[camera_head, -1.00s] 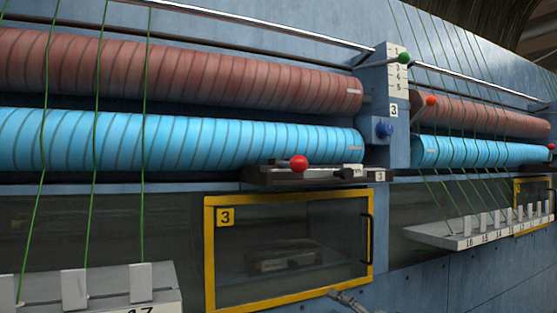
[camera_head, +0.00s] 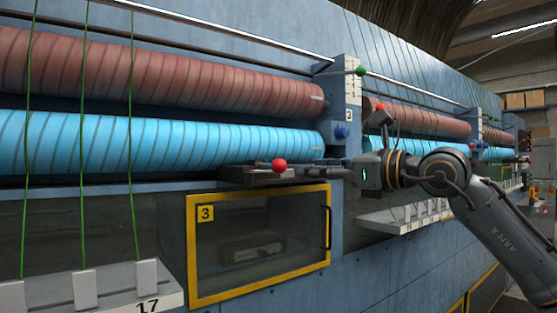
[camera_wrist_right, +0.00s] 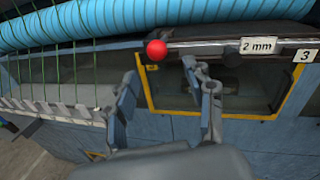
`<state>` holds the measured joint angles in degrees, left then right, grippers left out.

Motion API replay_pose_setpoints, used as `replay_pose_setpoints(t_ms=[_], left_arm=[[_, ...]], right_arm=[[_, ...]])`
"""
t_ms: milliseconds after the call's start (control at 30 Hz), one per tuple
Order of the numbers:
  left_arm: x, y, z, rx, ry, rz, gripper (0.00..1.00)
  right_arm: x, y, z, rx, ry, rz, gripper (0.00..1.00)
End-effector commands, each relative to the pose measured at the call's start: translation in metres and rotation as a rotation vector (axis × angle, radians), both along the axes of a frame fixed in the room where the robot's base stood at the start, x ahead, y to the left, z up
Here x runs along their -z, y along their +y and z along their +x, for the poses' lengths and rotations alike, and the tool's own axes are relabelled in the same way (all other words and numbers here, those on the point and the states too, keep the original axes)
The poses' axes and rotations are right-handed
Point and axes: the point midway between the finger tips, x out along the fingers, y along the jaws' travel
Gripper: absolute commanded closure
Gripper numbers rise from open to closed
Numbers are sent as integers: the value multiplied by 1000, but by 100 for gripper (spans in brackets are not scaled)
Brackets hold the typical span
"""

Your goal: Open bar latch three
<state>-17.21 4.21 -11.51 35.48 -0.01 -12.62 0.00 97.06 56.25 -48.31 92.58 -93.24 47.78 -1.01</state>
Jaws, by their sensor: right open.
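The bar latch at station three is a dark bar (camera_head: 240,174) with a red ball knob (camera_head: 279,165), mounted below the blue roller. In the right wrist view the red knob (camera_wrist_right: 156,50) is beyond the fingertips, between their lines. A "2 mm" label (camera_wrist_right: 259,45) and a "3" plate (camera_wrist_right: 305,55) are to its right. My right gripper (camera_head: 300,172) reaches in from the right at about the knob's height and hides the right part of the bar. The right wrist view shows its fingers (camera_wrist_right: 160,72) spread, with nothing between them. My left gripper is not in view.
A yellow-framed window (camera_head: 190,245) marked 3 is below the latch, with a dark handle (camera_head: 328,228). Green threads (camera_head: 82,150) run down to a ledge (camera_head: 170,300) at left. A blue knob (camera_head: 341,131) and green knob (camera_head: 361,70) are on the post above the gripper.

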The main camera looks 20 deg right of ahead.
Motion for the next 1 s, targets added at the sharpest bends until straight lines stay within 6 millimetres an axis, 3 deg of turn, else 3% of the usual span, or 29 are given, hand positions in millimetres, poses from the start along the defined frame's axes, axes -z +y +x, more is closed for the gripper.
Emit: replay_pose_setpoints(t_ms=[200, 400, 867, 1000], left_arm=[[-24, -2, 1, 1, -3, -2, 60], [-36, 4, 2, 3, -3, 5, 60], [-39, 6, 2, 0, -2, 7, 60], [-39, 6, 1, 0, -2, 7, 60]], right_arm=[[-4, 28, 41, -4, 3, 2, 46], [-3, 44, 67, -3, 3, 2, 46], [0, 52, 80, -1, 0, 1, 46], [0, 52, 79, -1, 0, 2, 71]])
